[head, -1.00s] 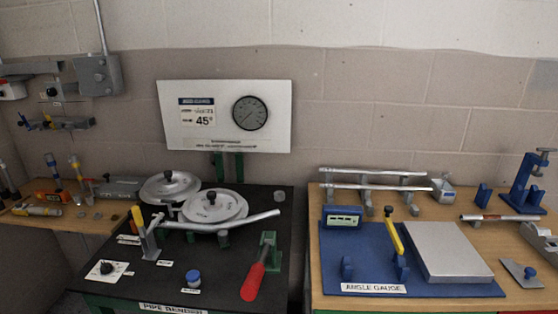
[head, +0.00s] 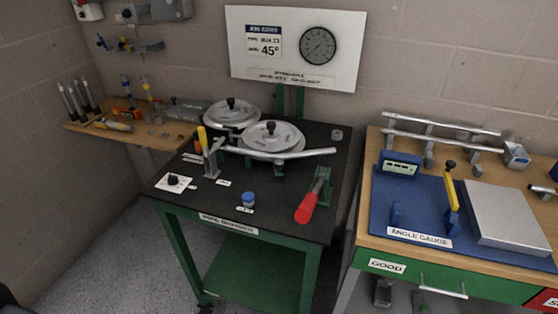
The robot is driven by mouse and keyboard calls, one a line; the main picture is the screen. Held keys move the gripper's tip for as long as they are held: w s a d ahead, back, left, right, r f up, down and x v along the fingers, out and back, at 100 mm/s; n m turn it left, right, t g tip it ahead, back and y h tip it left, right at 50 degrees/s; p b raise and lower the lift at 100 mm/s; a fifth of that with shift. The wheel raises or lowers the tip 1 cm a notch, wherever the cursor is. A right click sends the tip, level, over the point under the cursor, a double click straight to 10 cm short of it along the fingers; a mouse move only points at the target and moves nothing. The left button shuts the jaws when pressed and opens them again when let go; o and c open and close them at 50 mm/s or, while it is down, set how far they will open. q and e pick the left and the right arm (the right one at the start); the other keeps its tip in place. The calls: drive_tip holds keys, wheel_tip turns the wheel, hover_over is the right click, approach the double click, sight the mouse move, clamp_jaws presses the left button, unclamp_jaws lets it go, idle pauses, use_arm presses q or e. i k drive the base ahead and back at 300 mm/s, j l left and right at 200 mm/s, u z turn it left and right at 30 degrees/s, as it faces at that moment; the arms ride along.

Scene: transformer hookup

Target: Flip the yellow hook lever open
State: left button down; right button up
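A small upright lever with a yellow grip (head: 203,138) stands at the left end of the pipe bender, on a grey metal bracket (head: 212,162). Its grip points up and leans slightly left. The bender's two round grey discs (head: 272,135) sit behind and to the right of it. A silver pipe (head: 300,154) runs across the front of the discs, its left end near the bracket. I cannot tell whether the lever touches the pipe. Neither of my grippers is in view.
The bender stands on a black-topped green table (head: 190,212), with a red-handled lever (head: 307,207), a blue knob (head: 249,199) and a dial plate (head: 174,182). An angle gauge with a yellow arm (head: 451,189) is on the right bench. Open floor (head: 110,262) shows at lower left.

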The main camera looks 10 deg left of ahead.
sight(203, 141)
drive_tip(key=i+j, duration=0.1)
drive_tip(key=j, duration=0.5)
drive_tip(key=i+j, duration=0.1)
drive_tip(key=j, duration=0.45)
drive_tip(key=i+j+z, duration=0.1)
drive_tip(key=j, duration=0.5)
